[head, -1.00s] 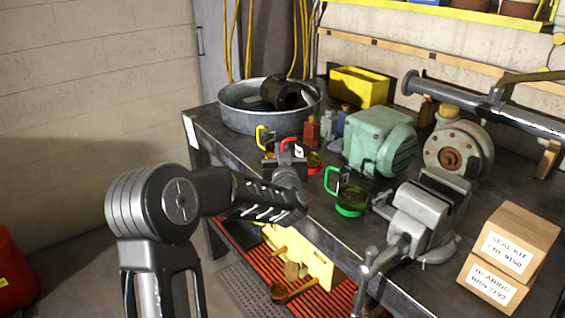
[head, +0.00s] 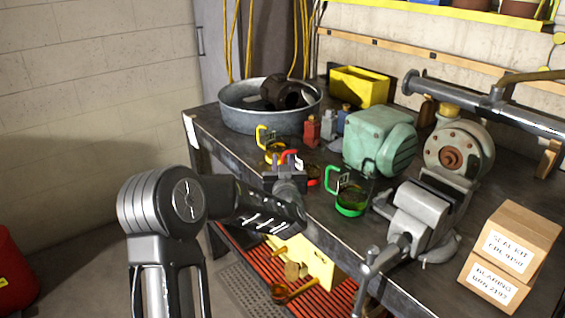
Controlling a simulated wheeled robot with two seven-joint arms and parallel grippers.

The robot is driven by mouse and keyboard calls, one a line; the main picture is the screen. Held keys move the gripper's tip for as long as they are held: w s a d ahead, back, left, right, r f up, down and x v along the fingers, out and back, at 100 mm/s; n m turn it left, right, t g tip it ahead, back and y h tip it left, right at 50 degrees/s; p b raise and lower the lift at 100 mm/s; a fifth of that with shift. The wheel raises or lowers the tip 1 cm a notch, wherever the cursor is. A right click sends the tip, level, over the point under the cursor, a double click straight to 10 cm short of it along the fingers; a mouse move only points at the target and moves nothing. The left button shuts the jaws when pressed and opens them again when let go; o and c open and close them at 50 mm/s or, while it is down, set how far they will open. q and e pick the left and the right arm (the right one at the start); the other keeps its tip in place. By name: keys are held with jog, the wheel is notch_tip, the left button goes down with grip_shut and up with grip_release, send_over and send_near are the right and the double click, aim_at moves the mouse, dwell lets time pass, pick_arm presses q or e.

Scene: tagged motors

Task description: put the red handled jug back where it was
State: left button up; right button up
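The red handled jug (head: 313,176) is at the bench's front-left, mostly hidden behind my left gripper (head: 288,163). Its red handle (head: 289,154) shows at the fingers, and its red base shows just right of them. My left gripper appears shut on the handle, though the fingertips are partly hidden. I cannot tell whether the jug's base touches the bench. My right gripper is not in view.
A yellow handled jug (head: 275,150) stands just behind and left, and a green handled jug (head: 351,200) to the right. Small bottles (head: 312,131), a green motor (head: 378,140), a metal tub (head: 240,117) and a vise (head: 425,210) occupy the bench (head: 345,250).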

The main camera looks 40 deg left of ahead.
pick_arm(q)
jog(key=shift+o, duration=0.3)
jog(key=shift+r, duration=0.15)
jog(key=b+v, duration=0.1)
jog(key=v, duration=1.1)
